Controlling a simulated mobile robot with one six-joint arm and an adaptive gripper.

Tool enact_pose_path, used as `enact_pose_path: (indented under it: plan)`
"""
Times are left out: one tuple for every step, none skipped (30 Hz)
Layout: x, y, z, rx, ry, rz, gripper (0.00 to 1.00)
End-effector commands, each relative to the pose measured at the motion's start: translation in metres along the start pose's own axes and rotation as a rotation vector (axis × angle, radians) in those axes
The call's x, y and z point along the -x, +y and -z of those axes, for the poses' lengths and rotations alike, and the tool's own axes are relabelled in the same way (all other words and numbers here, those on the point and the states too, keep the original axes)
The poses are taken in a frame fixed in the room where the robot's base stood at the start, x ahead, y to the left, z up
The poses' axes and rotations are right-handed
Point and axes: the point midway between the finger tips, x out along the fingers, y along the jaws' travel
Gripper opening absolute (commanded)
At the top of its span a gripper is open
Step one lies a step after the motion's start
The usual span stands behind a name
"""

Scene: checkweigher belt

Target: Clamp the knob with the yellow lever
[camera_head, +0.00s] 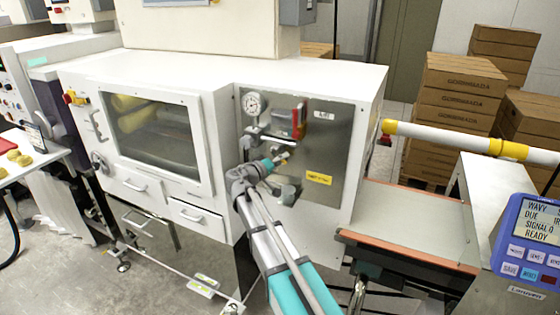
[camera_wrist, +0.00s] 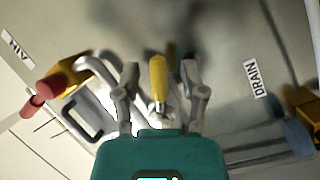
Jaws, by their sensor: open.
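The yellow lever (camera_wrist: 157,78) stands between the two fingers of my gripper (camera_wrist: 159,68) in the wrist view, near the middle of the picture. Its lower end has a metal tip close to the gripper's teal body. My gripper is open, with a visible gap on each side of the lever. The knob's base is mostly hidden behind the gripper and lever. In the head view my gripper (camera_head: 284,158) is close in front of the steel panel (camera_head: 335,135) and hides the lever there.
A round gauge (camera_head: 252,104) and a red handle (camera_head: 299,118) are above my gripper on the panel. In the wrist view, a red-ended yellow fitting (camera_wrist: 62,78) is at left, and a DRAIN label (camera_wrist: 257,79) and bluish pipe (camera_wrist: 270,145) are at right.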

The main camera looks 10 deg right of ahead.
Motion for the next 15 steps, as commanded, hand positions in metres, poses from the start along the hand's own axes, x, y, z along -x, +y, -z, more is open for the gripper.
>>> enact_pose_path:
  plan:
    - [0.0001,-0.0001,0.0001,0.0,0.0,0.0,0.54]
    - [0.0001,0.0,0.0,0.0,0.0,0.0,0.54]
    - [0.0002,0.0,0.0,0.0,0.0,0.0,0.54]
    - [0.0002,0.0,0.0,0.0,0.0,0.0,0.54]
    - [0.0003,0.0,0.0001,0.0,0.0,0.0,0.52]
    - [0.0003,0.0,0.0001,0.0,0.0,0.0,0.45]
    - [0.0003,0.0,0.0001,0.0,0.0,0.0,0.39]
    - [0.0003,0.0,0.0001,0.0,0.0,0.0,0.33]
    - [0.0004,-0.0001,0.0001,0.0,0.0,0.0,0.26]
    - [0.0004,-0.0001,0.0001,0.0,0.0,0.0,0.2]
    - [0.0004,-0.0001,0.0001,0.0,0.0,0.0,0.15]
    - [0.0004,-0.0001,0.0001,0.0,0.0,0.0,0.07]
    - [0.0004,-0.0001,0.0001,0.0,0.0,0.0,0.02]
    - [0.0004,-0.0001,0.0001,0.0,0.0,0.0,0.0]
    - [0.0004,-0.0001,0.0001,0.0,0.0,0.0,0.0]
